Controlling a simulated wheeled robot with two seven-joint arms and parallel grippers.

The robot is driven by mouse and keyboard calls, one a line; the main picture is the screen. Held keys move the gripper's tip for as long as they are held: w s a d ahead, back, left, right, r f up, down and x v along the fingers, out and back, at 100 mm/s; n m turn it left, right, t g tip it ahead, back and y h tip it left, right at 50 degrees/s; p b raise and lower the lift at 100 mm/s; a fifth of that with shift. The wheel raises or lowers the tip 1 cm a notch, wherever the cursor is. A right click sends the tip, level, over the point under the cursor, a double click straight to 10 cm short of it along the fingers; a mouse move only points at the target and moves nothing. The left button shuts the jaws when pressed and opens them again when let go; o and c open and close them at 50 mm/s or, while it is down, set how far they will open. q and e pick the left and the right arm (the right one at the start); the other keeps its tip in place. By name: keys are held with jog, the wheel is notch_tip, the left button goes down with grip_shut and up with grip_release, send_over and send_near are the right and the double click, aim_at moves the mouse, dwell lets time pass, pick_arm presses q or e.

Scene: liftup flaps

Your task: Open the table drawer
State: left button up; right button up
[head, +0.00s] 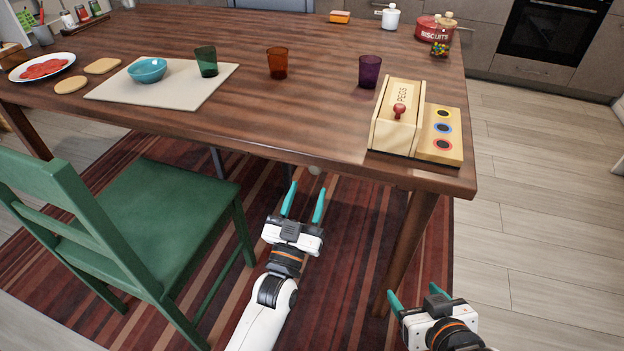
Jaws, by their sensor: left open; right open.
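The wooden table (300,128) fills the upper part of the head view. A small pale round knob (315,169) shows just under its front edge; the drawer front itself is hard to make out from this angle. My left gripper (306,188) is open with teal fingers pointing toward the knob. The knob appears just beyond the fingertips, and I cannot tell if they touch it. Nothing is seen between the fingers. My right gripper (416,296) is open and empty, low at the right, in front of the table's right leg.
A green chair (160,215) stands left of my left arm. A wooden peg box (396,132) sits at the table's right front corner. Cups, a teal bowl (147,70) on a mat and a plate (42,67) stand on the table. The floor at right is clear.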

aim_at(314, 171)
pick_arm(q)
jog(key=shift+x, duration=2.25)
pick_arm(e)
jog(key=shift+w+a+r+t+y, duration=0.2)
jog(key=shift+w+a+r+t, duration=0.05)
jog(key=shift+w+r+t, duration=0.25)
jog(key=shift+w+a+r+t+y, duration=0.2)
jog(key=shift+w+r+t, duration=0.2)
jog(key=shift+r+t, duration=0.15)
pick_arm(q)
grip_shut()
